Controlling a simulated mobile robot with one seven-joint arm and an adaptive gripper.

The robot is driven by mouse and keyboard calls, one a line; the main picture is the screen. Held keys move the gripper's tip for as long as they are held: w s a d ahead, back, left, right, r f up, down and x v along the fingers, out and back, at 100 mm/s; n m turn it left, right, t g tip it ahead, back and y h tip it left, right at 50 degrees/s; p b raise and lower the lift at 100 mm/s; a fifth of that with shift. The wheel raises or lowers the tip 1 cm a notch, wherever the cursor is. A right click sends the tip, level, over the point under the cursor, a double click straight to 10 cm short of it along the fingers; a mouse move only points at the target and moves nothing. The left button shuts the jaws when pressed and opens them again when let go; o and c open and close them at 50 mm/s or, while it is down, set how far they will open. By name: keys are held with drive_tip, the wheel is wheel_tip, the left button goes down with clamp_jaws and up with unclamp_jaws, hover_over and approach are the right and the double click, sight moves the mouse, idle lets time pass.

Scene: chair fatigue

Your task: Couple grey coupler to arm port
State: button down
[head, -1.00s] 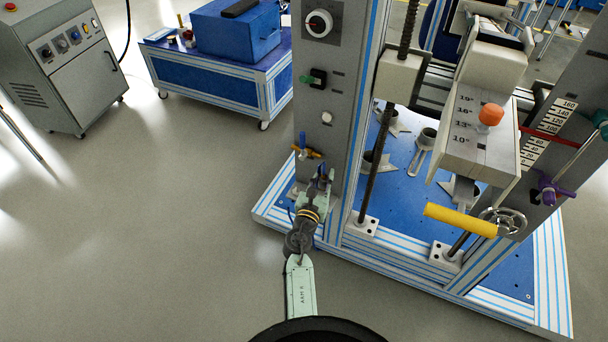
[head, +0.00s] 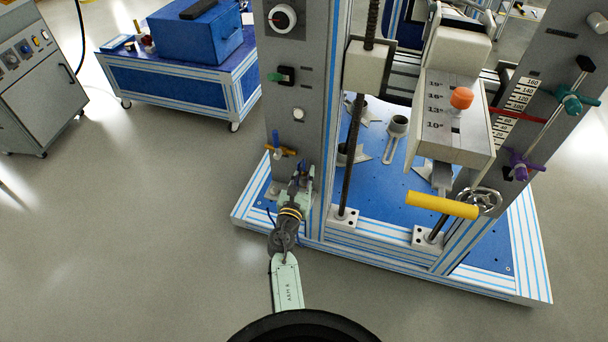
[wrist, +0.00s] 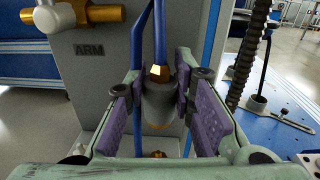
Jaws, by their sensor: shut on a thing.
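The grey coupler (wrist: 160,100) is upright between the purple pads of my gripper (wrist: 165,110) in the wrist view. A brass nut tops it and a blue hose (wrist: 160,30) rises from the nut. My gripper is shut on the coupler and also shows in the head view (head: 298,182), close to the foot of the grey column. A brass valve fitting (wrist: 95,13) is on the column above the "ARM" label, up and left of the coupler and apart from it. It also shows in the head view (head: 284,150). Which opening is the arm port is unclear.
The grey column (head: 292,85) stands on a blue base with striped rails (head: 380,242). A threaded rod (wrist: 245,65) is to the right in the wrist view. A blue cart (head: 175,85) stands behind left. Floor to the left is clear.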

sight(304, 185)
drive_tip(key=shift+f+b, duration=1.8)
drive_tip(key=shift+f, duration=0.5)
drive_tip(key=shift+f+b, duration=1.35)
drive_tip(key=shift+f, duration=0.25)
drive_tip(key=c, duration=1.3)
unclamp_jaws()
drive_tip(key=v, duration=0.7)
drive_tip(key=shift+s, duration=0.25)
